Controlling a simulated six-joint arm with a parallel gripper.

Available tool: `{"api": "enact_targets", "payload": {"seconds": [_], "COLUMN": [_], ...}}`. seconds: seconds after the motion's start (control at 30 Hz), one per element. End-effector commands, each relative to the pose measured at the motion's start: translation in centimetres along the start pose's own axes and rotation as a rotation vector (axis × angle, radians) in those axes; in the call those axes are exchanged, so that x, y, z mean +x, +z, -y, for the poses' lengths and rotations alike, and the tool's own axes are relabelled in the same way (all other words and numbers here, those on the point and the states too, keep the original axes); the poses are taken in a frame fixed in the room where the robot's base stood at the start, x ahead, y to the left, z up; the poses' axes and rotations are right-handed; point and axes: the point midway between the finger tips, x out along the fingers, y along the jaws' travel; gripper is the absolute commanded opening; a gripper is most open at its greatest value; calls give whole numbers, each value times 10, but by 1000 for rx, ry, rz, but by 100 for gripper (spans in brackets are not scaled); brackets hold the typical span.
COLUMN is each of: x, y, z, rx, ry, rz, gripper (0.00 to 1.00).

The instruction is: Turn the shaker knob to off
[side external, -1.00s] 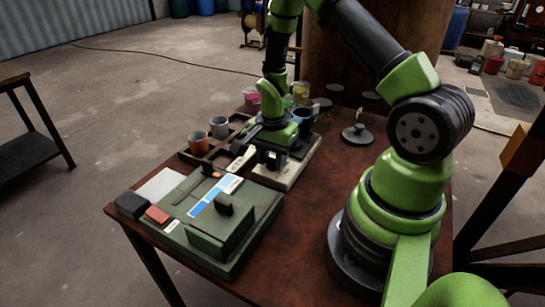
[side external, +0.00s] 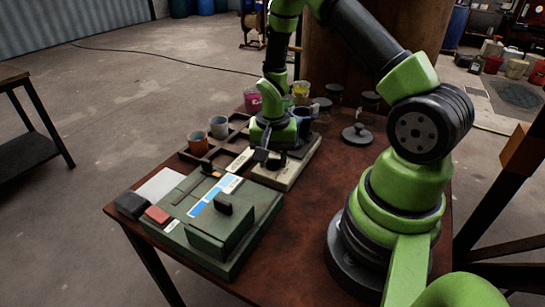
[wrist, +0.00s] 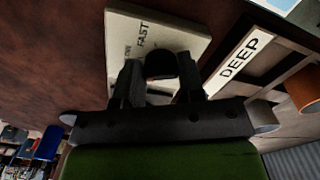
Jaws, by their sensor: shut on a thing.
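The shaker is a low cream box (side external: 290,176) at the middle of the table. Its top shows in the wrist view (wrist: 185,28) with the word FAST and smaller marks, partly covered. My gripper (side external: 267,157) is low over the near end of the box. In the wrist view my gripper (wrist: 158,78) has its two dark fingers on either side of a dark round knob (wrist: 160,63), shut on it. In the side view the knob is hard to tell from the dark fingers. The knob's pointer and any off mark cannot be made out.
A dark green machine (side external: 222,225) stands close in front of the shaker. A wooden tray (side external: 222,150) with an orange cup (side external: 198,143) and a grey cup (side external: 219,127) stands at the left.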

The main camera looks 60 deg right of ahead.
Motion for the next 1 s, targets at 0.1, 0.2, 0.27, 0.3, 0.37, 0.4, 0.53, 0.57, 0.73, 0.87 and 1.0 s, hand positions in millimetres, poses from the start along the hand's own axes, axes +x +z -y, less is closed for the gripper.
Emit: {"api": "enact_targets", "payload": {"seconds": [0.1, 0.2, 0.27, 0.3, 0.37, 0.4, 0.53, 0.57, 0.73, 0.87, 1.0], "x": [-1, -1, -1, -1, -1, -1, -1, -1, -1, -1, -1], "y": [-1, -1, -1, -1, -1, -1, -2, -2, -2, -2, -2], "z": [0, -1, -1, -1, -1, -1, -1, -2, -2, -2, -2], "rx": [-109, -201, -253, -287, -334, -364, -450, -467, -541, -576, -594], "ry": [-2, -2, -2, -2, -2, -2, -2, -2, -2, -2, -2], "rz": [-2, -3, -3, -3, -3, -3, -3, -3, -4, -4, -4], "gripper": [12, 12, 12, 12, 12, 12, 12, 12, 12, 12, 12]}}
